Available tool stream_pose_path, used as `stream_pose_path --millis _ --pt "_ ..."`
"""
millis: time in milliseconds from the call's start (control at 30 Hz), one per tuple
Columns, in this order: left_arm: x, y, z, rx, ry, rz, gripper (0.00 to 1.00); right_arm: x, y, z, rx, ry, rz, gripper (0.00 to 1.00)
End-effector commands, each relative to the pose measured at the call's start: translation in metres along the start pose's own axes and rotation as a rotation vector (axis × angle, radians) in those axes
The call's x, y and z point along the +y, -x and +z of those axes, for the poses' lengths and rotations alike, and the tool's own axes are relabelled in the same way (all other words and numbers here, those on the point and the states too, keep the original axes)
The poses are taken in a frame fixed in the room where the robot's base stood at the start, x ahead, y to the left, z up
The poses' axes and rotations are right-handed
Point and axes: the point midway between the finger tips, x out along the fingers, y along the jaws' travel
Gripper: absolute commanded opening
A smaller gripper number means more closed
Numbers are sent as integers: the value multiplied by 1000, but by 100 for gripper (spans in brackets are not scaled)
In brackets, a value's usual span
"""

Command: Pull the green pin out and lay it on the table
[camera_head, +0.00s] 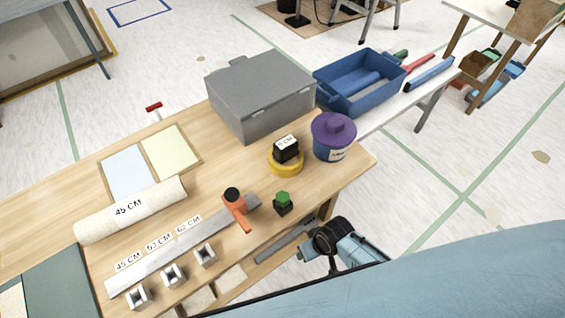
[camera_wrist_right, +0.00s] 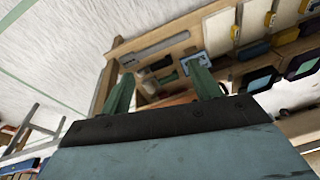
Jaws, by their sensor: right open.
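The green pin (camera_head: 283,196) shows as a green top on a small dark block (camera_head: 283,208) near the table's front right edge. It looks upright, and the part of it inside the block is hidden. My right gripper (camera_wrist_right: 163,90) is open and empty in the right wrist view, its two green fingers apart. In the head view my right wrist (camera_head: 330,240) is off the table's front edge, to the right of and below the pin, apart from it. I cannot make out the pin in the right wrist view. My left gripper is not in view.
On the wooden table (camera_head: 235,180), an orange piece with a black knob (camera_head: 235,203) sits on a grey rail (camera_head: 160,257) left of the pin. A purple-lidded tub (camera_head: 333,136), yellow ring (camera_head: 285,163) and grey box (camera_head: 262,95) stand behind. Bare wood lies right of the pin.

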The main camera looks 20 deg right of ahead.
Motion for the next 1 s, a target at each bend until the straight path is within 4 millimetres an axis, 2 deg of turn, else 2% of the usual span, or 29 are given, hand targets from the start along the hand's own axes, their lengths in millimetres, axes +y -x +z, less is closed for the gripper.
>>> stream_pose_path --millis 33,100,200,433,633,800,1000 --pt "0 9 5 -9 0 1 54 -12 32 -30 15 15 -19 63" --pt "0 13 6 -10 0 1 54 -26 62 -52 12 30 -40 63" --pt "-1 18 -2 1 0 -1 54 -44 101 -75 8 57 -66 63" --pt "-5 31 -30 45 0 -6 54 -79 190 -112 -22 151 -92 63" --pt "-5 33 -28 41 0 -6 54 -80 207 -136 -98 187 -47 63" --pt "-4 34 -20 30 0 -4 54 -69 217 -157 -154 187 14 63" --pt "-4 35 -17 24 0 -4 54 -57 225 -169 -197 174 69 63"
